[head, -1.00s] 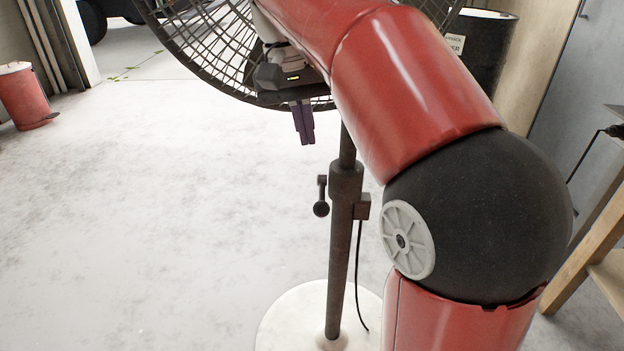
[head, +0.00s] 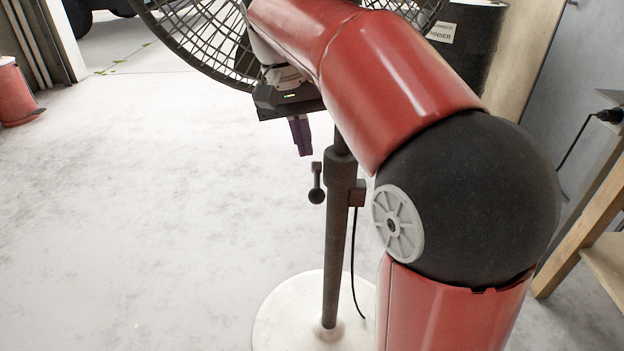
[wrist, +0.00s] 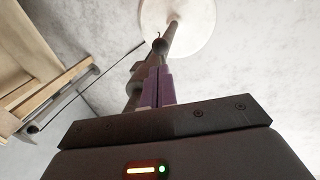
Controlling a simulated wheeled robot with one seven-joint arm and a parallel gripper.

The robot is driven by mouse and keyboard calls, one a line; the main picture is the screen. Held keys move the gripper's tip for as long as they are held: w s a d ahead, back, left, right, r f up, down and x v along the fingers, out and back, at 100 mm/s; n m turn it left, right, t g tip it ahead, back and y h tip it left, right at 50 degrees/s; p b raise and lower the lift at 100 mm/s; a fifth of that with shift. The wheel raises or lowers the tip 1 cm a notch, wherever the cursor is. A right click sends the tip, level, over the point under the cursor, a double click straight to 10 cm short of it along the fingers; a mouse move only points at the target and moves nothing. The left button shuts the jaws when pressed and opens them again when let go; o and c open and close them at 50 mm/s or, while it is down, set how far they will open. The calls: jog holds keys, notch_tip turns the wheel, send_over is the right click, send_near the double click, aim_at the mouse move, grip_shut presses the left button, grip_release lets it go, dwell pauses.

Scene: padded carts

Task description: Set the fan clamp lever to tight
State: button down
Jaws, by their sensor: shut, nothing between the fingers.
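The fan's dark stand pole (head: 338,230) rises from a round white base (head: 285,322). On its collar, the clamp lever (head: 317,184) hangs on the left side, with a round black knob at its lower end. My gripper (head: 304,153) is shut and empty, its purple fingers pointing down, just above and slightly left of the lever, apart from it in the picture. In the wrist view, the shut fingers (wrist: 157,70) overlap the pole (wrist: 176,37), and a dark knob shows just beyond their tips. My gripper hides part of the collar there.
The fan's wire cage (head: 200,45) is behind my arm at the top. A dark drum (head: 466,50) stands at the back right, a wooden bench (head: 590,240) at the right. A red bin (head: 14,95) is far left. The floor left of the stand is clear.

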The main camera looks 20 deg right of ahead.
aim_at(315, 189)
jog(key=f, duration=0.2)
jog(key=d+f, duration=0.1)
jog(key=f, duration=0.2)
jog(key=f+b, duration=0.1)
jog(key=f, duration=0.1)
jog(key=shift+s+d+f, duration=0.2)
jog(key=shift+s, duration=0.05)
jog(key=shift+f, duration=0.1)
